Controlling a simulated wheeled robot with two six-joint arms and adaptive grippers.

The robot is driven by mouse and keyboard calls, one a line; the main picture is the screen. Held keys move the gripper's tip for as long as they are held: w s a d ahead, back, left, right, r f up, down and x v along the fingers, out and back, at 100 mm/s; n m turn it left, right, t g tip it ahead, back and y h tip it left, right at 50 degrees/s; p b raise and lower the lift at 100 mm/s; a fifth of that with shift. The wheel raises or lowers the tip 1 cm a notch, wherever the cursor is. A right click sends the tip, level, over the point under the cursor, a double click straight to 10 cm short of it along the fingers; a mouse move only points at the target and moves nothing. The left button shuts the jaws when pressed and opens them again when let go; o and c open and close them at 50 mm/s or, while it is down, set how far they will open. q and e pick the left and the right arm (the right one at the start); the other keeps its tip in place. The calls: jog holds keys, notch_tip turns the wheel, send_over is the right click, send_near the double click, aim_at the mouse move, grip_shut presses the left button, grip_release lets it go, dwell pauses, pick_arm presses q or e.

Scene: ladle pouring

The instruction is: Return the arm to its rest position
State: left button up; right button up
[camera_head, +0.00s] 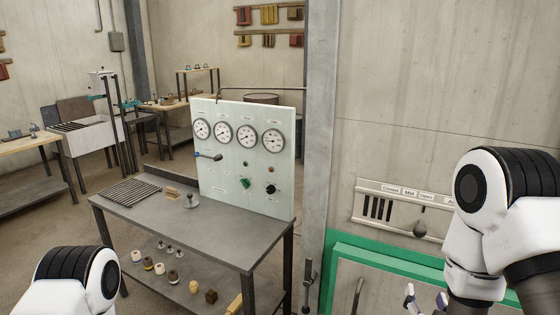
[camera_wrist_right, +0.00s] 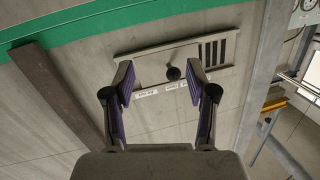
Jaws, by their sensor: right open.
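My right gripper (camera_head: 425,300) shows at the bottom right of the head view, in front of the green-framed area. In the right wrist view its two purple-padded fingers (camera_wrist_right: 160,85) are apart with nothing between their pads. My right arm comes in from the right edge. Of my left arm only a white and black joint shows at the lower left; its gripper is out of the picture. A dark round-ended hanging piece (camera_head: 420,229), perhaps a ladle, is at the wall panel (camera_head: 372,209). It also shows beyond the fingers in the wrist view (camera_wrist_right: 173,73), apart from them.
A grey metal table (camera_head: 190,222) bears a white gauge board (camera_head: 247,170) and a grate (camera_head: 132,192). Several small pieces stand on its lower shelf. A green frame (camera_head: 390,259) borders the wall at right. A grey post (camera_head: 320,140) stands between. Open floor lies behind.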

jog(key=s+a+f+n+g+y+b, duration=0.1)
jog(key=s+f+g+b, duration=0.2)
jog(key=f, duration=0.7)
jog(key=s+a+f+n+g+y, duration=0.15)
jog(key=s+f, duration=0.35)
jog(key=f, duration=0.5)
jog(key=s+a+f+g+y+b, duration=0.15)
jog(key=s+f+g, duration=0.25)
jog(key=f, duration=0.6)
pick_arm(q)
notch_tip(320, 180, down, 7)
jog(key=b, duration=0.1)
pick_arm(e)
jog(key=s+a+f+n+g+y, duration=0.1)
jog(key=s+a+f+g, duration=0.1)
jog(key=s, duration=0.4)
jog(key=s+a+f+n+g+y, duration=0.1)
jog(key=s+f+n+g, duration=0.1)
jog(key=s+f+g, duration=0.2)
jog(key=s+g, duration=0.1)
jog(key=s, duration=0.2)
jog(key=shift+s+a+f, duration=0.25)
jog(key=shift+a+f, duration=0.05)
jog(key=shift+a, duration=0.1)
